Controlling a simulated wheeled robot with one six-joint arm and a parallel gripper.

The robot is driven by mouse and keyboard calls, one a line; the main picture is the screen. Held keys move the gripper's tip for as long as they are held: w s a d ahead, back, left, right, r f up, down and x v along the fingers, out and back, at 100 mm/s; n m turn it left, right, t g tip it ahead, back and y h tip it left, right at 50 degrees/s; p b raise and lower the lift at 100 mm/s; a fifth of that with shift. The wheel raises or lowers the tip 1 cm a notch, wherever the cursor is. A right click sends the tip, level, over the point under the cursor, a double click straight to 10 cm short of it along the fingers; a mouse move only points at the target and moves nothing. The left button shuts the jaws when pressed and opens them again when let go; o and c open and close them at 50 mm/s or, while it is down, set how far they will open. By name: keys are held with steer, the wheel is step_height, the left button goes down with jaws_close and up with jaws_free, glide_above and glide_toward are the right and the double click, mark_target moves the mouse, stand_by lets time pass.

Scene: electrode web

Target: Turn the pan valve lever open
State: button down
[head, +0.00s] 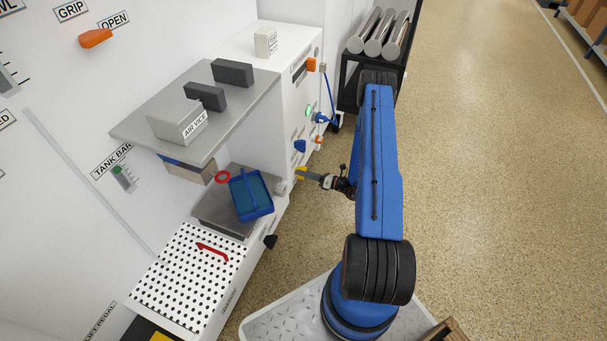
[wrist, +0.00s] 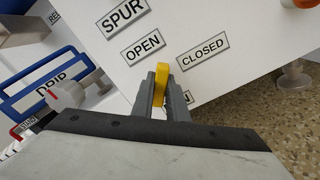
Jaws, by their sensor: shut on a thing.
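The yellow lever (wrist: 161,86) sits on the white front panel of the machine, between the OPEN label (wrist: 142,47) on its left and the CLOSED label (wrist: 203,51) on its right. A label below it is mostly hidden by my fingers; only its end shows. My gripper (wrist: 160,92) is shut on the yellow lever, a grey finger on each side. In the head view a bit of the yellow lever (head: 301,173) shows at the tip of my gripper (head: 309,175), against the machine's side.
A blue tray (head: 250,195) and a perforated plate (head: 188,270) with a red handle lie left of the arm. Blue and orange knobs (head: 300,146) are on the panel above. A rack with metal rolls (head: 379,32) stands at the back. The floor to the right is clear.

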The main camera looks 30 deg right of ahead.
steer(key=n, duration=0.3)
steer(key=shift+n, duration=2.3)
steer(key=c, duration=1.7)
jaws_free()
steer(key=shift+c, duration=0.2)
steer(key=shift+s+d, duration=0.1)
steer(key=v, duration=1.7)
steer(key=shift+s+d+f, duration=0.1)
steer(key=shift+s+d, duration=0.05)
